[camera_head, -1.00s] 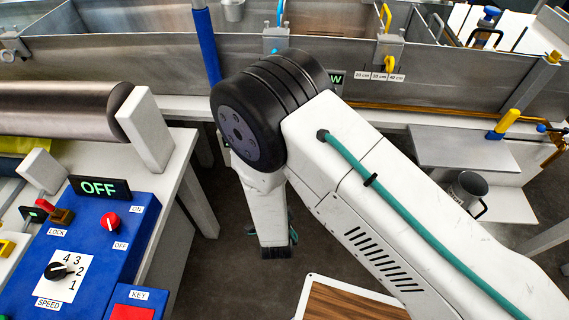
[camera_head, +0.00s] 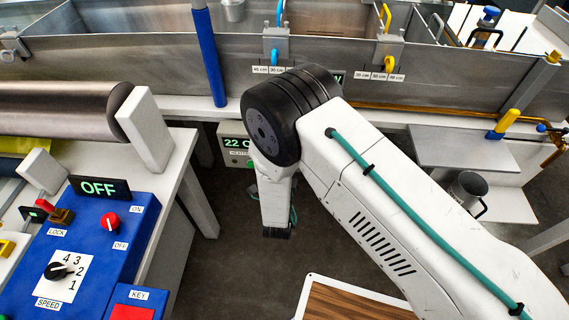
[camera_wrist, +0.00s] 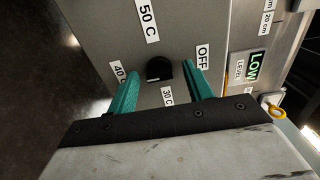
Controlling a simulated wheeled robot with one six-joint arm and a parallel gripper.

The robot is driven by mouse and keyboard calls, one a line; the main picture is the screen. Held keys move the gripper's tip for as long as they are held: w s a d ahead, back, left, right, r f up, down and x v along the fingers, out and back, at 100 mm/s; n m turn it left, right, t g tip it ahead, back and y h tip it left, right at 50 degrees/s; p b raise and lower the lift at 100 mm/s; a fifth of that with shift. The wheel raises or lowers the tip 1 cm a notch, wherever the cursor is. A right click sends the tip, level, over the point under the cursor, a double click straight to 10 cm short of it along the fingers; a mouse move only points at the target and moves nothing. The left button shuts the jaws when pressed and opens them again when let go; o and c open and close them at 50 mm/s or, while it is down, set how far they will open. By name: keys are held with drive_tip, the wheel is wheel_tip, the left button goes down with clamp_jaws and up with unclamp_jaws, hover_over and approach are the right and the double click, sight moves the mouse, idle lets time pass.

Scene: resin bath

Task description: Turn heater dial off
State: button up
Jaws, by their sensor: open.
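The heater dial (camera_wrist: 159,69) is a black knob on a grey panel in the wrist view. Labels 50 C, 40 C, 30 C and OFF (camera_wrist: 203,57) stand around it. A small pale mark shows on its lower edge; I cannot tell which label it points at. My gripper (camera_wrist: 160,71) is open, its teal fingers on either side of the dial; contact cannot be made out. In the head view the heater box (camera_head: 235,143) shows a 22 C display, partly hidden by my arm. The dial does not show there.
In the head view, a blue control panel (camera_head: 103,245) is at left, the metal tank (camera_head: 150,62) behind, and a wooden-topped board (camera_head: 345,303) in front.

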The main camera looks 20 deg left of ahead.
drive_tip(key=shift+w, duration=0.2)
drive_tip(key=c, duration=1)
